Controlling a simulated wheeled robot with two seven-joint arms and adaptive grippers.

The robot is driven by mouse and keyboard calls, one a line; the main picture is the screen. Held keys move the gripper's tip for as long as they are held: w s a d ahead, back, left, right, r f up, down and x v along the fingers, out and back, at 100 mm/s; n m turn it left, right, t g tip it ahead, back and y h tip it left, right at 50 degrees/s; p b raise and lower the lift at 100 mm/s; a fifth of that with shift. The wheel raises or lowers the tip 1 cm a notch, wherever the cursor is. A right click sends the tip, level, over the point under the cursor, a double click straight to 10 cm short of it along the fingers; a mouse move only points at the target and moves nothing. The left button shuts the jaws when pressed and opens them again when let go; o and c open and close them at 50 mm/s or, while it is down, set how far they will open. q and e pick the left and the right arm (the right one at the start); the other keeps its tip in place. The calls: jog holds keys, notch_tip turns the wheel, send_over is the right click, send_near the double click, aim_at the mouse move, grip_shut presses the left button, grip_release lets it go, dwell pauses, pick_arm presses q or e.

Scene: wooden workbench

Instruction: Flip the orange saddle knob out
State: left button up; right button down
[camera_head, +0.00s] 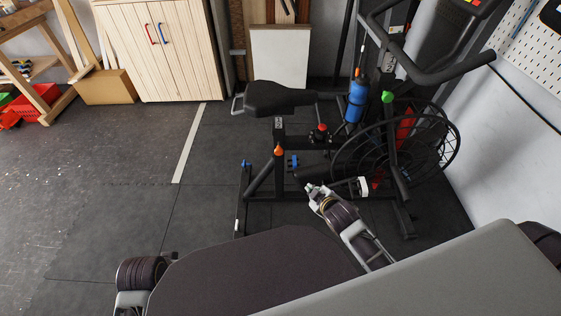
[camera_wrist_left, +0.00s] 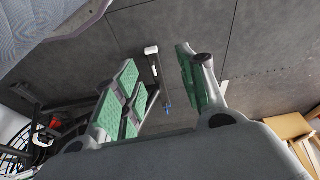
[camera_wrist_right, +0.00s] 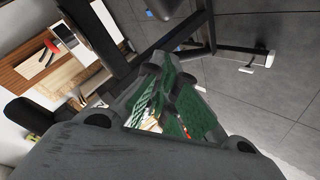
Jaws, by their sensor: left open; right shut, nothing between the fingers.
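The orange saddle knob (camera_head: 278,150) sits on the frame of the black exercise bike, below the black saddle (camera_head: 275,97). My right gripper (camera_head: 311,188) is shut and empty, to the right of and below the knob in the head view and apart from it. In the right wrist view the right gripper's green-padded fingers (camera_wrist_right: 172,75) are together; I cannot make out the knob there. My left gripper shows in the left wrist view (camera_wrist_left: 160,75) with its fingers wide apart and nothing between them. Its fingers are not visible in the head view, only my left arm at the lower left.
A red knob (camera_head: 321,128), a blue knob (camera_head: 294,160) and a green knob (camera_head: 387,97) are also on the bike. A blue bottle (camera_head: 356,98) stands at its front beside the wheel cage (camera_head: 440,140). Open dark floor (camera_head: 120,190) lies left; a white wall (camera_head: 500,150) lies right.

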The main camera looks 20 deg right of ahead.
pick_arm(q)
notch_tip(320, 180, down, 5)
jog(key=s+d, duration=0.1)
jog(key=d, duration=0.2)
jog(key=shift+s+f+g+h, duration=0.15)
jog(key=shift+s+g+h, duration=0.15)
jog(key=shift+h, duration=0.1)
pick_arm(e)
jog(key=shift+w+a+r+n+t+y, duration=0.3)
jog(key=shift+w+a+n+t+y, duration=0.45)
jog(key=shift+n+y, duration=1.3)
jog(key=shift+w+a+r+n+t+y, duration=0.4)
jog(key=shift+n+t+y, duration=0.55)
jog(key=shift+n, duration=2.15)
jog(key=shift+w+a+r+n+t+y, duration=0.2)
jog(key=shift+w+a+n+t+y, duration=0.55)
jog(key=shift+n+y, duration=1.35)
jog(key=shift+s+d+n+h, duration=0.1)
jog(key=shift+s+n+h, duration=0.05)
jog(key=shift+n+h, duration=0.35)
pick_arm(q)
jog(key=shift+w, duration=0.1)
